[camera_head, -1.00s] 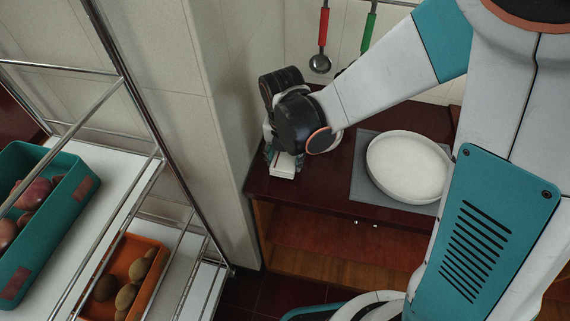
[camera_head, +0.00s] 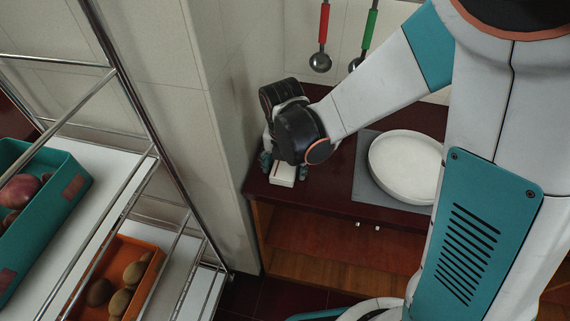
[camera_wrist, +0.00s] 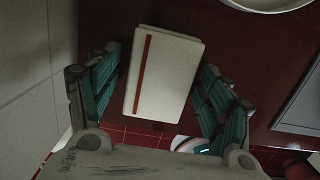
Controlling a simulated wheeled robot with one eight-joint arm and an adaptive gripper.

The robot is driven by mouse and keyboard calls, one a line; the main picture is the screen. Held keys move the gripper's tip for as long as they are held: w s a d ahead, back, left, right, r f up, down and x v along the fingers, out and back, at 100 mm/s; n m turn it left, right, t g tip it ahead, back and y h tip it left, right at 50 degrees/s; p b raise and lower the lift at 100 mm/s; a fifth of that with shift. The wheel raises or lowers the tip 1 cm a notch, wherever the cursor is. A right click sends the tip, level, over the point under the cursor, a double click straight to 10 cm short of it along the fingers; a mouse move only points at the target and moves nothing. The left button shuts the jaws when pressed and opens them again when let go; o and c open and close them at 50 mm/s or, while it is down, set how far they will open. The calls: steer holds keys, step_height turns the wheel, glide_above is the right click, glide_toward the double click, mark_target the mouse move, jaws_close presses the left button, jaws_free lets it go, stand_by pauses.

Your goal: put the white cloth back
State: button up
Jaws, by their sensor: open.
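The white cloth (camera_head: 283,176) is a flat folded rectangle with a red stripe. It appears to lie on the dark red counter (camera_head: 330,195), near the counter's left end. The wrist view shows the cloth (camera_wrist: 170,75) from above, its stripe running lengthwise along the left side. My gripper (camera_head: 284,166) is right over it, with the jaws pointing down. In the wrist view, my gripper (camera_wrist: 158,72) is open, with one teal finger on each side of the cloth. Gaps show between the fingers and the cloth's sides.
A tiled wall corner (camera_head: 228,150) stands close left of my gripper. A white round dish (camera_head: 405,165) sits on a grey mat (camera_head: 366,190) to the right. Ladles (camera_head: 320,62) hang behind. A wire rack (camera_head: 105,245) holds a teal bin (camera_head: 62,205) and an orange bin (camera_head: 142,245).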

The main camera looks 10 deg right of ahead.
mark_target(284, 169)
step_height(284, 169, up, 12)
steer(key=s+p, duration=0.1)
steer(key=p, duration=0.8)
steer(key=shift+s+a+r, duration=0.15)
steer(key=shift+s+a, duration=0.05)
steer(key=shift+a, duration=0.05)
